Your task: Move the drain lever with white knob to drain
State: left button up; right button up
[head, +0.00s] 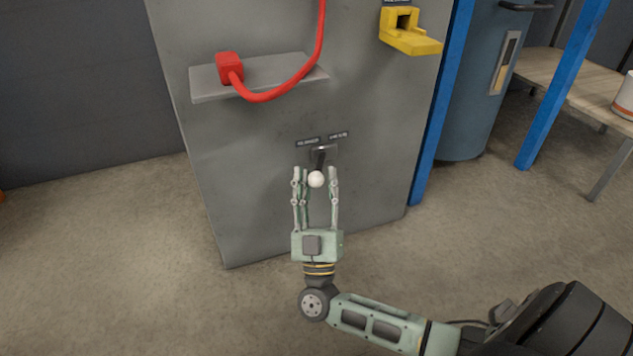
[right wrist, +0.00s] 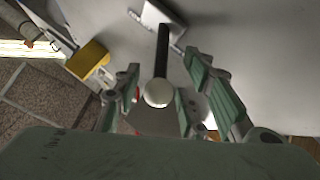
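The drain lever has a dark shaft and a round white knob (head: 316,179), and it sticks out from a small plate (head: 324,152) low on the grey cabinet's front. Two small dark labels sit above the plate, too small to read. My right gripper (head: 315,178) is open, its fingers on either side of the knob. In the right wrist view the white knob (right wrist: 158,93) lies between the open fingers, with visible gaps to both. The dark shaft (right wrist: 162,50) runs from it to the plate. My left gripper is not in view.
On the grey cabinet (head: 260,150), a red plug (head: 230,67) with a red cable rests on a shelf (head: 205,85) above the lever. A yellow bracket (head: 410,38) is at upper right. Blue posts (head: 440,110), a blue tank (head: 470,110) and a wooden table (head: 560,75) stand right.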

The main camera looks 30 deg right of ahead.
jog(key=shift+w+d+r, duration=0.25)
jog(key=shift+w+r, duration=0.2)
jog(key=shift+r, duration=0.05)
grip_shut()
dwell(0.3)
